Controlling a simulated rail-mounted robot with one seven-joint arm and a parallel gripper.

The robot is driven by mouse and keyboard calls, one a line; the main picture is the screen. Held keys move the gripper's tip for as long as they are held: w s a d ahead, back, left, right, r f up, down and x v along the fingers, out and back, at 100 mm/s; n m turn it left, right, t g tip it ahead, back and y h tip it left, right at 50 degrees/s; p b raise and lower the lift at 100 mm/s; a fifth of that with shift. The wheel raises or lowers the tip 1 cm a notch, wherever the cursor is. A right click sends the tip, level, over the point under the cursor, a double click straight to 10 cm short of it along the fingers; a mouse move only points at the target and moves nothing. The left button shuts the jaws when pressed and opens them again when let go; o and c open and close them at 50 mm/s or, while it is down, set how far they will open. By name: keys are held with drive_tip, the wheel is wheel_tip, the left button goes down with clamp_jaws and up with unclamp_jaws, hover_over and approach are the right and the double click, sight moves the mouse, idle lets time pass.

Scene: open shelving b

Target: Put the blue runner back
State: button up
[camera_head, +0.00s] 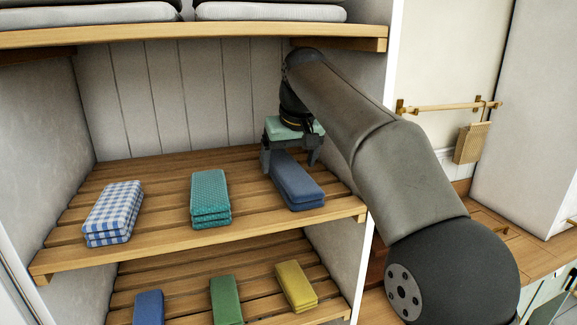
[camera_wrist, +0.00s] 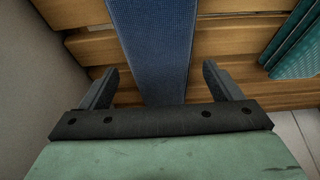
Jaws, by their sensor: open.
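A folded dark blue runner (camera_head: 297,187) lies on the right of the upper slatted shelf (camera_head: 152,238). My gripper (camera_head: 289,165) is open over the runner's far end. In the wrist view the blue runner (camera_wrist: 153,45) runs between the two spread fingers of my gripper (camera_wrist: 160,68), with a gap on each side. Whether the fingertips reach down beside the cloth I cannot tell. A second, smaller-looking blue folded cloth (camera_head: 148,307) lies on the lower shelf at the left, partly cut off by the picture's edge.
A teal folded stack (camera_head: 210,197) and a blue-and-white checked stack (camera_head: 113,212) lie left of the runner. A green cloth (camera_head: 225,299) and a yellow cloth (camera_head: 295,284) lie on the lower shelf. The right side wall (camera_head: 338,240) and the top shelf (camera_head: 200,34) are close to my arm.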

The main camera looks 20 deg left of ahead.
sight(309, 193)
drive_tip(key=s+d+b, duration=0.2)
drive_tip(key=s, duration=0.1)
drive_tip(key=s+d+b, duration=0.1)
drive_tip(key=s+d, duration=0.1)
drive_tip(key=s, duration=0.1)
drive_tip(key=s+d+b, duration=0.2)
drive_tip(key=s+d, duration=0.1)
drive_tip(key=shift+s+r+b, duration=0.3)
drive_tip(key=shift+s+b, duration=0.05)
drive_tip(key=shift+s+d, duration=0.15)
drive_tip(key=shift+s, duration=0.05)
drive_tip(key=shift+r, duration=0.1)
